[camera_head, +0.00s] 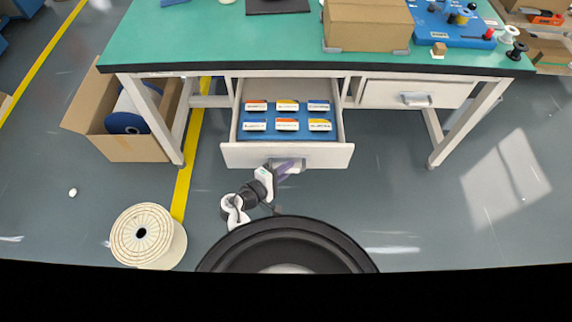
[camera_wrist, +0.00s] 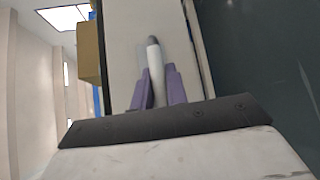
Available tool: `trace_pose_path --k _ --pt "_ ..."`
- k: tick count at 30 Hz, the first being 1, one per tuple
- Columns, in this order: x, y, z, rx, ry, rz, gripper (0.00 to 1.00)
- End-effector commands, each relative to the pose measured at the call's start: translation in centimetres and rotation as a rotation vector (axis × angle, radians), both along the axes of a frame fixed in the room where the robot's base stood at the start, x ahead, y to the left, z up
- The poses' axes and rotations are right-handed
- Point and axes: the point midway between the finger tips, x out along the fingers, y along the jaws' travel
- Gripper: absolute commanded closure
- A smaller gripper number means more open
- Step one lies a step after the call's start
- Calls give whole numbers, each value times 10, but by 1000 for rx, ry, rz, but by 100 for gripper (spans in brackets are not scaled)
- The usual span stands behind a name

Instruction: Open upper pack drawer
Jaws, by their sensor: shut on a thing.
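The pack drawer (camera_head: 288,154) under the green-topped workbench is pulled out in the head view. Inside it, several small labelled packs (camera_head: 287,125) stand in two rows on a blue insert. My gripper (camera_head: 284,168) is at the handle on the front of this drawer. In the wrist view, the purple fingers of my gripper (camera_wrist: 160,88) are on both sides of the light bar handle (camera_wrist: 154,62), shut on it. The drawer front (camera_wrist: 122,40) lies just beyond the fingers. My gripper partly hides the handle in the head view.
A second drawer (camera_head: 416,94) at the right is shut. A cardboard box with a spool (camera_head: 117,143) stands on the floor at the left. A cream cable reel (camera_head: 146,237) is on the floor at front left. The floor at the right is clear.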

Motion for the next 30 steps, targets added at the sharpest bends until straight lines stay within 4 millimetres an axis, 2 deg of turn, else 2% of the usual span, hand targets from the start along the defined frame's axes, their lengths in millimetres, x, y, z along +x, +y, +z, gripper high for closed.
trace_pose_path --k 9,10,15,30 --pt "0 0 1 1 -2 1 100" --pt "0 1 1 1 -2 1 84" --pt "0 0 0 0 -1 1 63" --pt "1 0 1 1 -1 0 63"
